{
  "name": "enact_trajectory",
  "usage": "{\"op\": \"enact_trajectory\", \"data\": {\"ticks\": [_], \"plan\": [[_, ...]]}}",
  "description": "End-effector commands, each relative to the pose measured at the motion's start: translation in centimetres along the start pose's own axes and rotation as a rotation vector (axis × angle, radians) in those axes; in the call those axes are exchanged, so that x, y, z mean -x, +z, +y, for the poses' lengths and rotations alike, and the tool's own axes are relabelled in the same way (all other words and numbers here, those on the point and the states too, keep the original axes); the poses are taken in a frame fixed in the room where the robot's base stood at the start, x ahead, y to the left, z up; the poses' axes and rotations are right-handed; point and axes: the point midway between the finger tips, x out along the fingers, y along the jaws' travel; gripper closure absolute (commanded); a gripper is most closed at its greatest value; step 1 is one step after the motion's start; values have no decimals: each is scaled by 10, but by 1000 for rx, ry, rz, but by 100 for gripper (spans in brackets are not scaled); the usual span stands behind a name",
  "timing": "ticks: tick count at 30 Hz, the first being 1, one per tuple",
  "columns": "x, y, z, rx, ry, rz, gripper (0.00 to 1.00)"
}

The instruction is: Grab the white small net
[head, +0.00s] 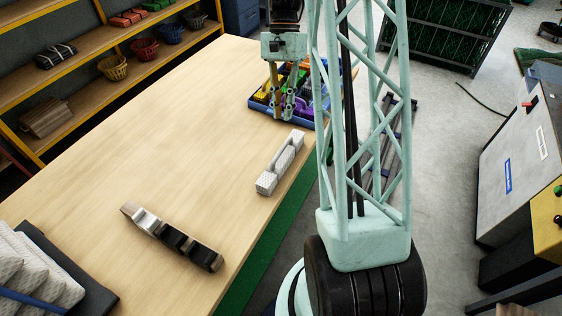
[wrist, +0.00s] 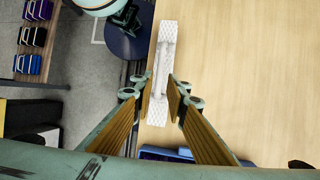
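The small white net (head: 268,181) is a long, narrow, textured white bundle. It lies on the wooden table near its right edge, beside the green strip. In the wrist view the net (wrist: 164,50) runs up the middle of the picture. My gripper (head: 282,117) hangs above the table, pointing down, and appears beyond the net's far end in the head view. In the wrist view my gripper (wrist: 161,86) is open, with one finger on each side of the net's outline. Nothing is held. The gap in height between fingertips and net cannot be told.
A blue tray (head: 262,107) of colourful bundles stands behind my gripper. A holder with black and white pieces (head: 172,237) lies at the front. A stack of white folded nets (head: 35,272) is at lower left. Shelves (head: 75,82) line the back left. The table's middle is clear.

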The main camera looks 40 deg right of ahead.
Motion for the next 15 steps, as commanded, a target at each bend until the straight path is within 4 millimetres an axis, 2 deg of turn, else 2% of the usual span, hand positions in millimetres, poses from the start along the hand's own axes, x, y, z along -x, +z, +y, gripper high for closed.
{"op": "enact_trajectory", "data": {"ticks": [8,15], "plan": [[-3,0,0,1,1,-1,86],[-24,0,0,1,2,-2,86]]}}
